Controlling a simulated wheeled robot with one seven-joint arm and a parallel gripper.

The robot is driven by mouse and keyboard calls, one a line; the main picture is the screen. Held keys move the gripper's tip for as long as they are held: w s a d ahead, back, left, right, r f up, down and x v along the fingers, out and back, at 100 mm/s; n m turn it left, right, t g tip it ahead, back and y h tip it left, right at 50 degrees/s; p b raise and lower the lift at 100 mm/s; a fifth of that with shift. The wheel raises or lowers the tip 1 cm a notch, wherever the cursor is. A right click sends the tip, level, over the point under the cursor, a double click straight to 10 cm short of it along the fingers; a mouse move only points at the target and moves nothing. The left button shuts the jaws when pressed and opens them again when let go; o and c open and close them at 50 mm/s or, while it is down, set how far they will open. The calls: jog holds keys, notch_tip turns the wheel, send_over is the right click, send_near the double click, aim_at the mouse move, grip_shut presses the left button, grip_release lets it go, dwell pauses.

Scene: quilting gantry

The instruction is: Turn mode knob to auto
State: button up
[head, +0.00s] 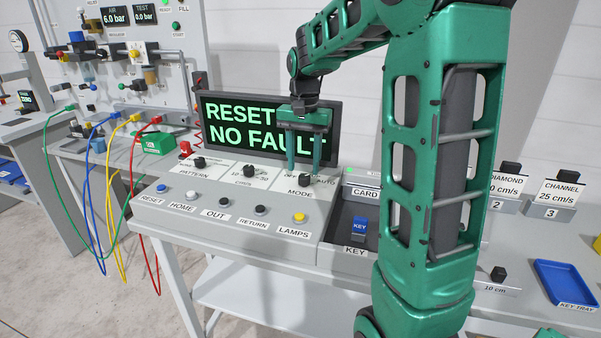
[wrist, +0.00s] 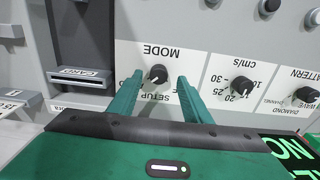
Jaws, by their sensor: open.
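The mode knob (head: 305,179) is a small black knob on the grey sloped panel, above its MODE label. It also shows in the wrist view (wrist: 158,73), where the lettering is upside down. My gripper (head: 304,168) is open and points down over the knob. In the wrist view its green fingers (wrist: 160,77) stand on either side of the knob, with a visible gap on both sides. AUTO is partly readable to the right of the knob in the head view. In the wrist view SETUP shows, and the fingers cover the neighbouring labels. A small pale mark shows on the knob.
The cm/s knob (wrist: 242,86) and the pattern knob (head: 199,163) are beside it. A screen (head: 262,125) reading RESET, NO FAULT stands close behind my gripper. Several push buttons line the panel's front. A blue key (head: 360,226) lies in a dark bay to the right.

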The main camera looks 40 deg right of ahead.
aim_at(303, 176)
notch_tip(303, 176, up, 7)
jog(key=shift+r, duration=0.15)
dwell(0.6)
